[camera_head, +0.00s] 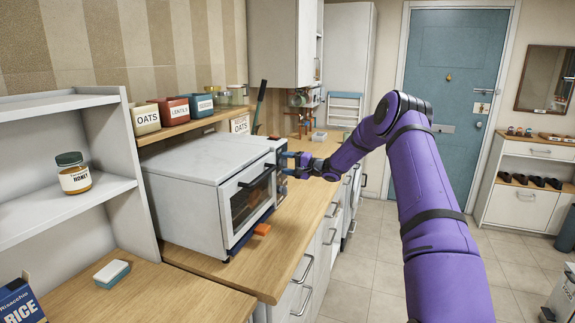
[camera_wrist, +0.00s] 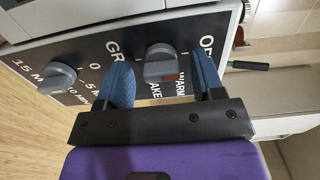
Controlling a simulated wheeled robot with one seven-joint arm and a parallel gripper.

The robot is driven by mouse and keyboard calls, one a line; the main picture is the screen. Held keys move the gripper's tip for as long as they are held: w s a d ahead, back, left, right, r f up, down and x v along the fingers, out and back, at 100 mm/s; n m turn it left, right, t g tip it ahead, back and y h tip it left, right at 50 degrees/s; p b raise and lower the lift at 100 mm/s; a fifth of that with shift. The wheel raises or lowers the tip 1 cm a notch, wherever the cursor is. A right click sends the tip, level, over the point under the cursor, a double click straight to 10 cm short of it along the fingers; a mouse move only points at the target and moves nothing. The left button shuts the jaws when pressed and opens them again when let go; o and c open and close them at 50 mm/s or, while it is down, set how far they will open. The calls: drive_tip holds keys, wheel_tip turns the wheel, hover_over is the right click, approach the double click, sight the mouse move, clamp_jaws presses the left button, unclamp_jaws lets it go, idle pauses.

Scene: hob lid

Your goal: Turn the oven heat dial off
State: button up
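The white countertop oven (camera_head: 195,160) stands on the wooden worktop, its dark control panel at its right end. In the wrist view the grey heat dial (camera_wrist: 160,62) sits on that panel among OFF, WARM, BAKE and GRILL lettering, partly hidden. A small red mark on the dial's edge lies by WARM. My gripper (camera_wrist: 158,54) is open, with one blue finger on each side of this dial; gaps show between the fingers and the dial. In the head view my gripper (camera_head: 287,164) is at the panel, and the dials are mostly hidden there.
A second grey dial (camera_wrist: 57,77), with minute numbers, is left of my gripper in the wrist view. An orange object (camera_head: 262,229) lies at the oven's front foot. Canisters (camera_head: 172,110) stand on a shelf behind. The floor (camera_head: 350,270) beside the worktop is clear.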

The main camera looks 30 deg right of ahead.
drive_tip(key=v, duration=1)
drive_tip(key=shift+s+d, duration=0.25)
drive_tip(key=shift+s, duration=0.05)
